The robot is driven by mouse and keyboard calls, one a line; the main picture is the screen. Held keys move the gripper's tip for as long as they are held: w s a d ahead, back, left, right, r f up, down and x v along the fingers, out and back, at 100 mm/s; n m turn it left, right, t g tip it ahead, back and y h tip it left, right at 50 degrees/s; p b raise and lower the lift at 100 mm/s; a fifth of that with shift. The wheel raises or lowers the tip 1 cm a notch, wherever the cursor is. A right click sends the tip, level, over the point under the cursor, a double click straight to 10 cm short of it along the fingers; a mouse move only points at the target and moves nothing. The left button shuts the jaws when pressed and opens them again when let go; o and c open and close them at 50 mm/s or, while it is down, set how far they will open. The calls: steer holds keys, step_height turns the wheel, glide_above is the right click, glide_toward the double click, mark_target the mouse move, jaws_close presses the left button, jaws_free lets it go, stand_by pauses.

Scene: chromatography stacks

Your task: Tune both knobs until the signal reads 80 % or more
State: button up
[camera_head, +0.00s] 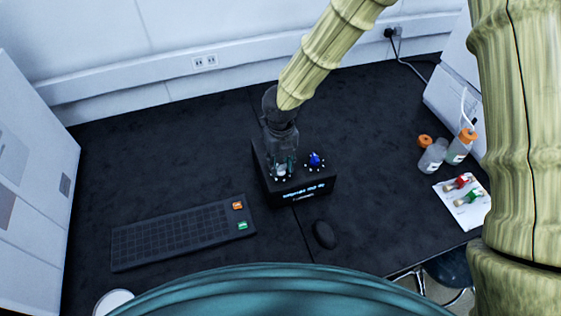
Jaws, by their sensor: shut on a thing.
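A black box-shaped device (309,196) stands on the dark bench, with a lit blue display on its front that is too small to read. A blue knob (315,160) sits on its top right, ringed by small white marks, with nothing touching it. My gripper (284,168) points down over the top left of the device. It is shut on the left knob, which is mostly hidden by the fingers. White marks show around that spot too.
A black mouse (324,234) lies in front of the device. Orange-capped bottles (433,155) and a white sheet (470,212) with red and green items are at right. The back left bench is clear.

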steer(key=shift+r+n, duration=0.1)
steer(key=shift+n, duration=0.2)
steer(key=n+p, duration=0.3)
steer(key=p, duration=0.1)
steer(key=shift+r+n, duration=0.15)
steer(key=shift+n, duration=0.15)
steer(key=n+p, duration=0.2)
steer(key=p, duration=0.1)
steer(key=shift+n, duration=0.4)
steer(key=shift+n+p, duration=0.55)
steer(key=shift+n, duration=0.15)
steer(key=shift+f, duration=0.2)
steer(key=o, duration=1)
